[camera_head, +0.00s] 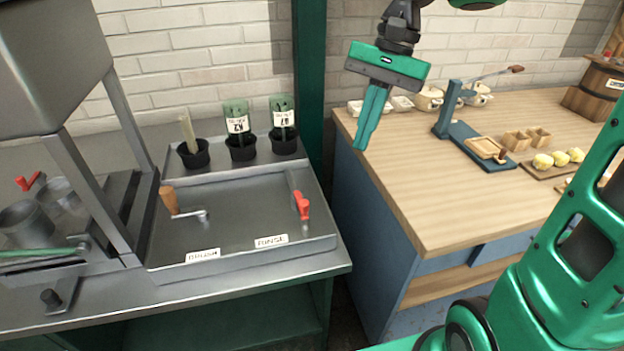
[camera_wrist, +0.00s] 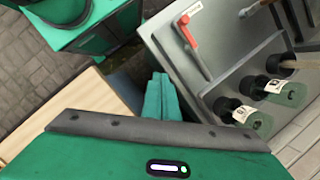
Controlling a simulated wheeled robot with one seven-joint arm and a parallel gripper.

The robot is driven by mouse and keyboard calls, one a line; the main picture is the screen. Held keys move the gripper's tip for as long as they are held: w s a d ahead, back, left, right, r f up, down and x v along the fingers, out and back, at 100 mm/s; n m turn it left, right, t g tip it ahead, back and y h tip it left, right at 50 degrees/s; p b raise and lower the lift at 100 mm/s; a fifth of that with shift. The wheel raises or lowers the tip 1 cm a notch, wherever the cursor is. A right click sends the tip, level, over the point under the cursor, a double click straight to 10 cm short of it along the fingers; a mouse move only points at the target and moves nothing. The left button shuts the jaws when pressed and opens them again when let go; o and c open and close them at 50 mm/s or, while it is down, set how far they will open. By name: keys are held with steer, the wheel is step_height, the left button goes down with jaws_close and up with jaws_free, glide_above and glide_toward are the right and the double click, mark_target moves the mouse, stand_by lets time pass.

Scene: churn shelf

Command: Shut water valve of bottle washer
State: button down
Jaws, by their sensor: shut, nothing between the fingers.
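The bottle washer is a grey steel tray (camera_head: 240,195) on the left bench, with labels that seem to read BRUSH and RINSE. Its valve with a red lever (camera_head: 302,205) stands behind the RINSE label, near the tray's right end. The lever points roughly up in the head view; the valve's exact setting I cannot tell. The red lever also shows in the wrist view (camera_wrist: 187,30), on a grey pipe. My gripper (camera_head: 361,146) is shut and empty, pointing down above the wooden counter's left edge, right of the washer and apart from the valve. Its fingers show in the wrist view (camera_wrist: 160,82).
A wooden-handled crank (camera_head: 169,200) is on the tray's left. Two green bottles (camera_head: 237,117) (camera_head: 282,112) and a brush (camera_head: 188,133) stand in black cups behind. A green post (camera_head: 309,70) rises beside the washer. Another red handle (camera_head: 28,182) is far left. A wooden counter (camera_head: 425,190) lies right.

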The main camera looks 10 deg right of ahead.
steer(key=w+a+r+g, duration=0.1)
steer(key=a+r, duration=0.1)
steer(key=a, duration=0.3)
steer(key=shift+w+r, duration=0.35)
steer(key=shift+w, duration=0.05)
steer(key=shift+a+f, duration=0.1)
glide_toward(300, 199)
steer(key=shift+g, duration=0.3)
steer(key=f, duration=0.1)
steer(key=d+f, duration=0.2)
steer(key=f, duration=0.1)
steer(key=shift+s+d, duration=0.2)
steer(key=shift+s, duration=0.15)
steer(key=shift+s+a+f, duration=0.2)
steer(key=shift+s+a, duration=0.6)
steer(key=shift+s, duration=0.05)
steer(key=shift+s+a, duration=0.55)
steer(key=shift+s, duration=0.05)
steer(key=shift+d, duration=0.1)
steer(key=shift+m, duration=0.3)
